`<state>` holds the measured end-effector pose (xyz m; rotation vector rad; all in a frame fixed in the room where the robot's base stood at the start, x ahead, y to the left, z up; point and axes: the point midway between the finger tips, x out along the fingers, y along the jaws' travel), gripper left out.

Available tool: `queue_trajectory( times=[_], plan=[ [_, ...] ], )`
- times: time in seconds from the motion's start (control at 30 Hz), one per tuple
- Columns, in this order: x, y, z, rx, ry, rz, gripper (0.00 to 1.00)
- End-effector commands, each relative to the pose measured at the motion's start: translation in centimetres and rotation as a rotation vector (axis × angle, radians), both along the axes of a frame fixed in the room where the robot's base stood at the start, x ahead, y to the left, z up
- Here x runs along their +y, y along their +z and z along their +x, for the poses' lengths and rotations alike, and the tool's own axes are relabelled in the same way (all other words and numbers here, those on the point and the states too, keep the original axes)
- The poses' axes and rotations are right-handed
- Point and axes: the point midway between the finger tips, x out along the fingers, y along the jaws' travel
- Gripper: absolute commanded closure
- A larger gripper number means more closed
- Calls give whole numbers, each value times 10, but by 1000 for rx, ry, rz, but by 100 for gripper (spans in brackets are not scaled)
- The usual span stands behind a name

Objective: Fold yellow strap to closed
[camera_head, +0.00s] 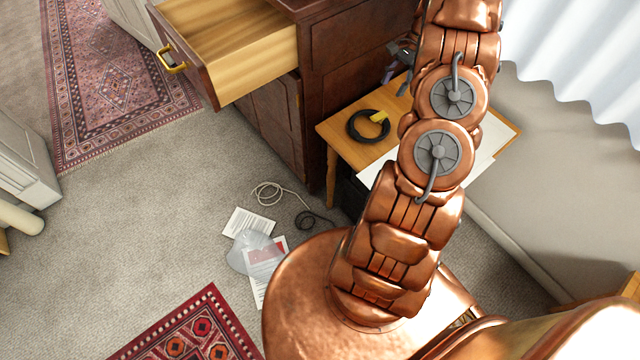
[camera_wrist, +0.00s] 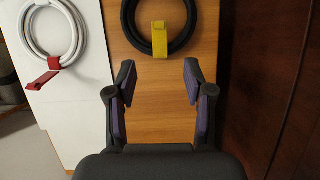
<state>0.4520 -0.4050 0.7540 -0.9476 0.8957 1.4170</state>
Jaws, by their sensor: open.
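In the head view the yellow strap (camera_head: 378,117) is a small patch on the right of the black coil (camera_head: 354,132), which lies on a wooden table (camera_head: 338,133). My gripper (camera_wrist: 159,72) is open and empty, its fingertips apart on either side of a line below the strap's tail, not touching it. In the head view my gripper (camera_head: 395,76) is partly hidden at the cabinet's edge.
A white coil (camera_wrist: 22,48) with a red strap (camera_wrist: 42,78) lies left of the black coil on a white sheet (camera_wrist: 75,120). A dark wooden cabinet (camera_head: 345,60) with an open drawer (camera_head: 235,45) stands beside the table. Papers (camera_head: 250,222) and cords (camera_head: 275,192) lie on the carpet.

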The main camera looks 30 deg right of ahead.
Motion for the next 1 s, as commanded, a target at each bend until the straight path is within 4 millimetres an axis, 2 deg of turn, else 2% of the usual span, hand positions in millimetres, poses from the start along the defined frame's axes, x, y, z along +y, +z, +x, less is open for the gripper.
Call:
queue_trajectory(
  times=[0.43,1.0],
  plan=[
    [37,1,5,6,104,-20,48],
    [108,1,2,12,287,-45,48]
  ],
)
